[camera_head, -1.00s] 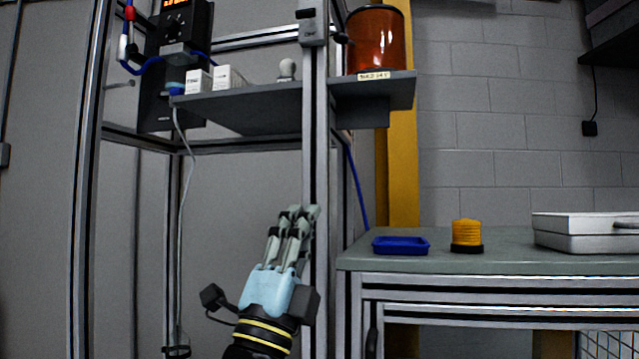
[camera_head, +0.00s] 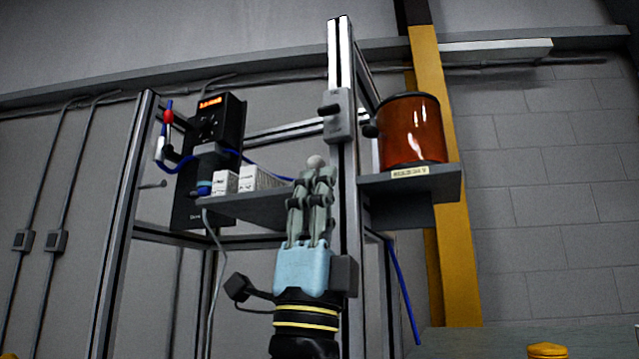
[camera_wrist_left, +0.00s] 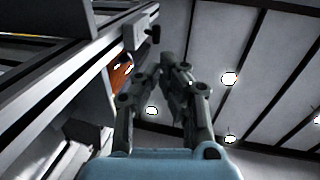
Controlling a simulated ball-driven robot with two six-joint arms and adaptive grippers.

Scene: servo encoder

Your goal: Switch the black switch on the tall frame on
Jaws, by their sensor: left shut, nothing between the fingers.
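The switch (camera_head: 339,115) is a grey box with a black lever that sticks out to its left, fixed high on the front post of the tall metal frame (camera_head: 342,55). In the left wrist view the switch (camera_wrist_left: 140,34) shows above and left of the fingertips. Whether the lever is on or off I cannot tell. My left gripper (camera_head: 315,172) points upward below the switch, in front of the shelf's right end, apart from the switch. Its fingers are shut and empty; they also show in the left wrist view (camera_wrist_left: 166,72). My right gripper is not in view.
An amber container (camera_head: 410,130) stands on the shelf (camera_head: 425,185) right of the post. Small white boxes (camera_head: 245,179) and a pale knob (camera_head: 316,161) are on the left shelf, near my fingers. A black controller (camera_head: 215,130) with a lit display hangs behind. Space left of the switch looks clear.

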